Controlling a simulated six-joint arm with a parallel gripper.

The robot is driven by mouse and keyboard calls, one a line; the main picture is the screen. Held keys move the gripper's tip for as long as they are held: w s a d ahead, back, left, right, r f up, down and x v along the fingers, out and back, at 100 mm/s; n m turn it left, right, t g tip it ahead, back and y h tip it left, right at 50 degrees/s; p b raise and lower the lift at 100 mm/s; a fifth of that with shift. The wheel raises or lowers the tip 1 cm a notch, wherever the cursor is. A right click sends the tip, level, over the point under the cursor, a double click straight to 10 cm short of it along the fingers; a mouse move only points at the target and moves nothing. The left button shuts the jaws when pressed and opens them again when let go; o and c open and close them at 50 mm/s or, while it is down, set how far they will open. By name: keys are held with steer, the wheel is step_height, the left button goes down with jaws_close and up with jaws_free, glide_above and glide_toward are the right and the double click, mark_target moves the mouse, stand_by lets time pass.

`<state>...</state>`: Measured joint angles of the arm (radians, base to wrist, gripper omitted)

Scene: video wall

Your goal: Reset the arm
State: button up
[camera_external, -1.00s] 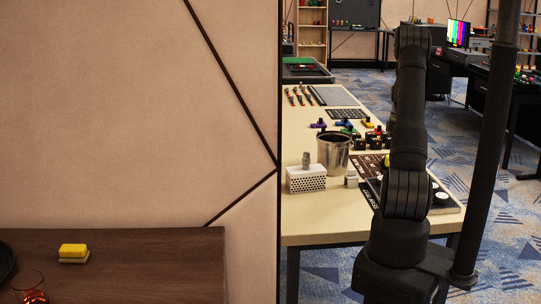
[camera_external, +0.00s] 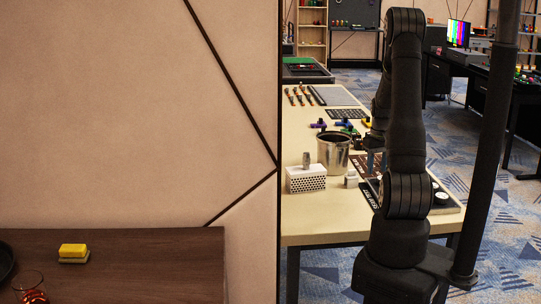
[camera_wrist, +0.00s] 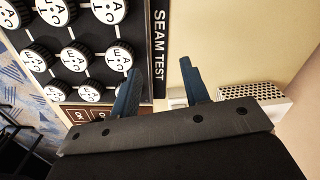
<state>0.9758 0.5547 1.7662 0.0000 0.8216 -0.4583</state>
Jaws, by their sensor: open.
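My gripper (camera_wrist: 160,78) is open in the wrist view, with two dark blue fingers spread apart and nothing between them. In the external view my gripper (camera_external: 375,162) is small and partly hidden behind my black arm, low over the right part of the cream table (camera_external: 310,222). In the wrist view, a dark panel with round lettered dials (camera_wrist: 75,58) lies left of the fingers. A "SEAM TEST" strip (camera_wrist: 159,45) shows between the fingertips.
A white perforated box (camera_external: 306,180) stands by a metal can (camera_external: 333,155) and a small grey block (camera_external: 351,180). The box also shows in the wrist view (camera_wrist: 252,91). A dark post (camera_external: 486,150) stands right of my arm. The table's near left corner is bare.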

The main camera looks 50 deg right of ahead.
steer(key=shift+m, duration=0.9)
steer(key=a, duration=0.4)
steer(key=shift+s+f, duration=0.25)
steer(key=shift+s, duration=0.15)
